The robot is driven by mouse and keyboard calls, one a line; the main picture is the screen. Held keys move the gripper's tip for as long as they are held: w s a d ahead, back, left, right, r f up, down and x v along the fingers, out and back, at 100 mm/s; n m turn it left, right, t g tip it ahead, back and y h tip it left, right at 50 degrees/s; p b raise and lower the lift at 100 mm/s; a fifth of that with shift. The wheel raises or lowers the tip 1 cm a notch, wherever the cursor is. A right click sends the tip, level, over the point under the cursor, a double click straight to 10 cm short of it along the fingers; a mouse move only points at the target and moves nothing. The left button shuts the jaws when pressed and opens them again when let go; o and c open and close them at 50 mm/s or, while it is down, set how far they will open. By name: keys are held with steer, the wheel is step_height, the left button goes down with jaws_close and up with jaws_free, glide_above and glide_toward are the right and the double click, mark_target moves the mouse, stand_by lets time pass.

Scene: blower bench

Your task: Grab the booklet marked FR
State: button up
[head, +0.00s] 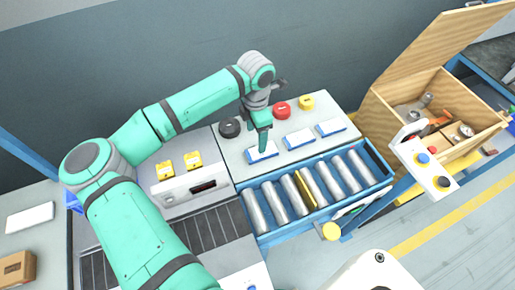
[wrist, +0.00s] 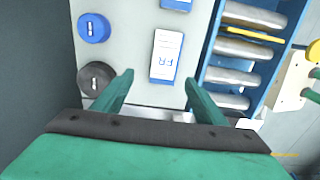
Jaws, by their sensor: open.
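The booklet marked FR (wrist: 165,60) is white with a blue edge and lies flat on the pale panel. It shows in the wrist view just beyond my fingertips, near the line between them. It appears to be the leftmost of three similar booklets in the head view (head: 259,155), where its lettering is too small to read. My gripper (wrist: 158,78) is open and empty, with its fingers pointing toward the booklet; in the head view it (head: 264,147) hangs over that booklet and partly covers it.
Two more booklets (head: 299,139) (head: 331,127) lie to the right. Behind the row are black (head: 230,128), red (head: 281,110) and yellow (head: 306,102) knobs; a blue knob (wrist: 93,27) shows in the wrist view. A roller tray (head: 290,203) borders the panel's front. An open wooden box (head: 440,100) stands right.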

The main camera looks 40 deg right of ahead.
mark_target(253, 155)
steer(key=shift+s+d+f, duration=0.15)
steer(key=shift+s+f, duration=0.25)
steer(key=shift+f, duration=0.25)
steer(key=shift+s+d+f, duration=0.1)
steer(key=shift+s+f, duration=0.25)
steer(key=shift+f, duration=0.25)
steer(key=shift+w+f, duration=0.15)
steer(key=shift+f, duration=2.5)
steer(key=shift+c, duration=0.3)
steer(key=c, duration=1.1)
steer(key=shift+r, duration=0.1)
